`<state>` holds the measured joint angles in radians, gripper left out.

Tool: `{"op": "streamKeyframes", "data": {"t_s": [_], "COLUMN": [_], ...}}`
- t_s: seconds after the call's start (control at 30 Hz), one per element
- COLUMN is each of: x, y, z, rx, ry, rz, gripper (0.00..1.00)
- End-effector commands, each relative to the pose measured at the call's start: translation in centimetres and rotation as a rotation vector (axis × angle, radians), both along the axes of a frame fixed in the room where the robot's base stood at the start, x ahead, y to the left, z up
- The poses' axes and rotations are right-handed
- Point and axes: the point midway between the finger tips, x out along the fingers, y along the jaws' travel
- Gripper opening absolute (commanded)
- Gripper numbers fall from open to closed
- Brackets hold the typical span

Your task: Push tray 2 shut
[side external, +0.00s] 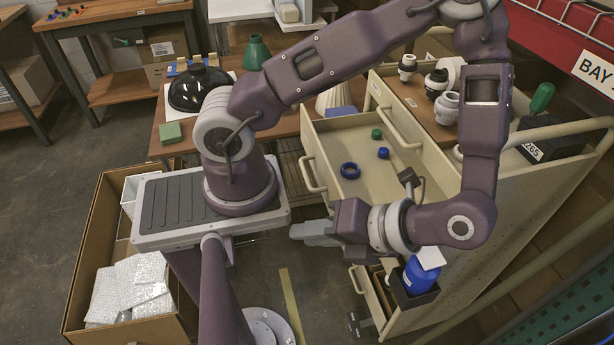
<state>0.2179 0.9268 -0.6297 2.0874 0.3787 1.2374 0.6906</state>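A beige drawer cabinet (535,205) stands at the right. A wide upper tray (335,140) is pulled out to the left; it holds a blue ring (350,171), a small blue part (383,153) and a green part (376,134). A narrower lower tray (369,292) is also pulled out, below my wrist. No tray number is readable, so I cannot tell which is tray 2. My gripper (308,231) points left, in front of and below the upper tray's front in the picture. Contact is unclear, and its finger gap cannot be made out.
A blue bottle (420,276) in a dark holder is by the lower tray. White and dark fittings (446,106) stand on the cabinet top. A table (172,149) with a black dome shade (200,88) is behind. An open carton (86,235) stands at left on the floor.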

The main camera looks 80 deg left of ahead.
Motion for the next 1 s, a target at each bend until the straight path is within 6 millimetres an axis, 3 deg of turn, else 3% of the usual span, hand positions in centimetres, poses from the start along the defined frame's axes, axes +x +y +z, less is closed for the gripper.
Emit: {"op": "streamKeyframes", "data": {"t_s": [0.1,0.23,0.27,0.3,0.37,0.43,0.5,0.63,1.0], "x": [-3.4,-7.2,-7.4,-6.2,-4.7,-2.9,-0.2,2.6,4.7], "y": [-0.8,-1.4,-0.5,2.7,6.5,11.7,14.5,16.1,21.8], "z": [-2.8,-5.0,-6.0,-8.6,-11.6,-10.8,-10.0,-9.5,-10.8], "rx": [-0.111,-0.248,-0.244,-0.166,-0.083,0.021,0.104,0.183,0.185], "ry": [0.308,0.616,0.649,0.617,0.589,0.757,0.911,1.05,1.057], "rz": [-0.201,-0.365,-0.411,-0.505,-0.633,-0.99,-1.259,-1.48,-1.492], "gripper": [0.2,0.2,0.2,0.2,0.2,0.2,0.2,0.2,0.2]}}
